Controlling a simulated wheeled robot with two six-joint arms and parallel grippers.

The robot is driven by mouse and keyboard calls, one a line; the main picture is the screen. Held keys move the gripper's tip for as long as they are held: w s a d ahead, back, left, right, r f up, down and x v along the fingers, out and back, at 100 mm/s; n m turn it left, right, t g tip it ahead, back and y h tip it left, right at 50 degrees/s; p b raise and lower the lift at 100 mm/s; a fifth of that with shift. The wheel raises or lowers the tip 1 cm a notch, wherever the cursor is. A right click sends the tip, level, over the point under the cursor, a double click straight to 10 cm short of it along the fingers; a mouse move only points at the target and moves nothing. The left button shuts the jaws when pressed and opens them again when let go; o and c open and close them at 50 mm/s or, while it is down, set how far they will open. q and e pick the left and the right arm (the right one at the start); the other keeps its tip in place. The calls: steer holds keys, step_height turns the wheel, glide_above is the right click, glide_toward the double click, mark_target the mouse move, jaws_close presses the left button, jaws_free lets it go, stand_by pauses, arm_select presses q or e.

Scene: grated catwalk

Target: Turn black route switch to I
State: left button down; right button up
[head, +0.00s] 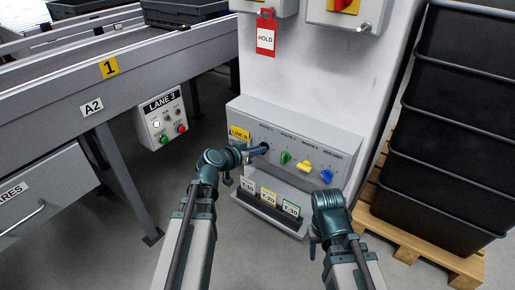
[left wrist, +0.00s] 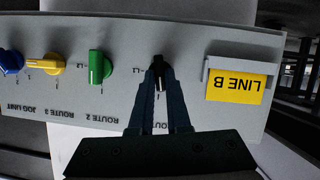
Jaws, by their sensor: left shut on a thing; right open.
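The black route switch (left wrist: 158,62) is the knob nearest the yellow LINE B plate (left wrist: 242,88) on the grey control panel (head: 240,112). My left gripper (left wrist: 159,76) is shut on this black switch, one finger on each side. In the head view the left gripper (head: 262,151) reaches the panel from the left and covers most of the switch. Its knob looks about in line with the fingers, but I cannot read which mark it points to. My right gripper (head: 313,246) is open and empty, low in front of the panel and apart from it.
Green (head: 285,158), yellow (head: 304,166) and blue (head: 326,176) knobs sit right of the black one. Numbered cards (head: 268,198) stand on a ledge below. A LANE 3 box (head: 162,118) is on the left; black crates (head: 440,150) on a pallet (head: 420,240) stand right.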

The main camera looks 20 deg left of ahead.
arm_select(q)
steer(key=shift+s+m+y, duration=0.1)
steer(key=shift+m+y, duration=0.3)
steer(key=shift+m, duration=0.2)
stand_by(0.3)
steer(key=c, duration=0.9)
jaws_free()
arm_select(e)
steer(key=shift+r, duration=0.1)
